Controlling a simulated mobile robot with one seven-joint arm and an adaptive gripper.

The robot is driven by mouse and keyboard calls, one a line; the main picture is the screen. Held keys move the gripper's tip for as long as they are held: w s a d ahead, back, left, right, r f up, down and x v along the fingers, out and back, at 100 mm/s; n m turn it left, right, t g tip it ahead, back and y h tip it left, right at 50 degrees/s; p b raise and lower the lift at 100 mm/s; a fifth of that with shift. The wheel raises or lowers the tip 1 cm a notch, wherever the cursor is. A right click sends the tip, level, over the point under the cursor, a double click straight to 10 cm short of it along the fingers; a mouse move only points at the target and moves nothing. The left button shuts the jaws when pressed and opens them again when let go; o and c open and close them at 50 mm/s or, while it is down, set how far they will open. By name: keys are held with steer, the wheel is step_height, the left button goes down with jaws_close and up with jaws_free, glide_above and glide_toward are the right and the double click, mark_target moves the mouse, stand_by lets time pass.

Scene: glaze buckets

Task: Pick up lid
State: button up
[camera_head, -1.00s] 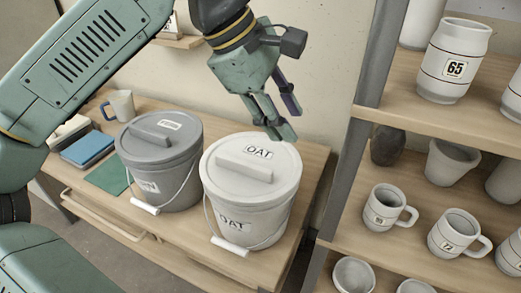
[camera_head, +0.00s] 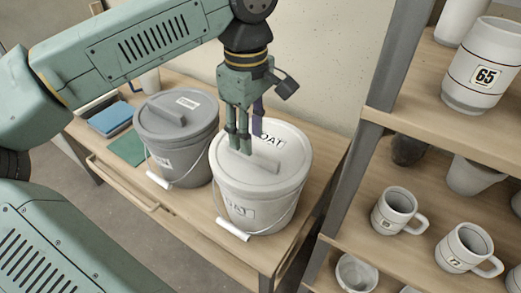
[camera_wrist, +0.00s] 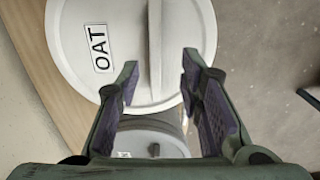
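A white round lid (camera_head: 291,153) marked OAT sits on the white bucket (camera_head: 275,208) on the wooden table. A raised bar handle (camera_head: 265,164) runs across its top. In the wrist view the lid (camera_wrist: 192,25) fills the upper middle, with its handle (camera_wrist: 155,45) upright in the picture. My gripper (camera_head: 247,143) points down over the lid, near the handle's left end in the head view. In the wrist view my gripper (camera_wrist: 160,76) is open, with one finger on each side of the handle's line. I cannot tell whether the fingertips touch the lid.
A grey lidded bucket (camera_head: 181,143) stands close to the left.

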mark_target(261, 149)
steer(key=f, duration=0.2)
steer(key=f+p, duration=0.1)
steer(key=shift+w+d+f, duration=0.15)
steer(key=shift+d+f, duration=0.05)
steer(key=shift+f, duration=0.5)
steer(key=shift+f+b, duration=0.25)
steer(key=shift+b, duration=0.15)
steer(key=shift+c, duration=0.5)
jaws_close()
